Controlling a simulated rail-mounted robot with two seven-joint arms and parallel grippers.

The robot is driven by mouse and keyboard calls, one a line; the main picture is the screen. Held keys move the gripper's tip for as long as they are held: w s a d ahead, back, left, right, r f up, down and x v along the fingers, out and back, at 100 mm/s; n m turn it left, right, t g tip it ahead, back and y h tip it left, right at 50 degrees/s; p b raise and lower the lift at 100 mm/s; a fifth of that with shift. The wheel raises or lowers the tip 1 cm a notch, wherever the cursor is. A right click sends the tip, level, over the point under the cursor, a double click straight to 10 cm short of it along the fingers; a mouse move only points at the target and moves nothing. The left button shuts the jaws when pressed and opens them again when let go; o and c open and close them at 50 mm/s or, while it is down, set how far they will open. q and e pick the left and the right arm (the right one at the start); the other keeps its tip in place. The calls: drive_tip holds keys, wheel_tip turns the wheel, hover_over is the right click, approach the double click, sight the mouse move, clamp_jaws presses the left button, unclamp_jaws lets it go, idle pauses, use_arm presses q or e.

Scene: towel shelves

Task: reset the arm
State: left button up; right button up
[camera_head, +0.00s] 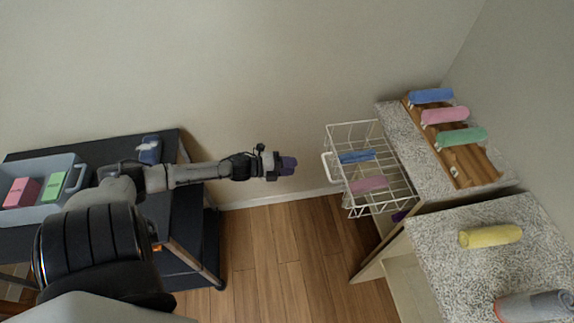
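My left arm reaches from the lower left across the middle. My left gripper (280,165) is in the air between the dark cart and the wire basket, pointing right, apart from both. Its tip is dark purple; I cannot tell whether this is its fingers or something held, nor whether it is open or shut.
A white wire basket (349,132) holds blue and pink rolls. Blue, pink and green rolls lie on a wooden rack (480,172). A yellow roll (490,236) lies on the speckled counter (450,275). A grey bin (35,171) stands on the cart (110,147).

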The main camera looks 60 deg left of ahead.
use_arm(q)
drive_tip(key=shift+s+a+r, duration=0.1)
drive_tip(key=shift+s, duration=0.25)
idle(0.6)
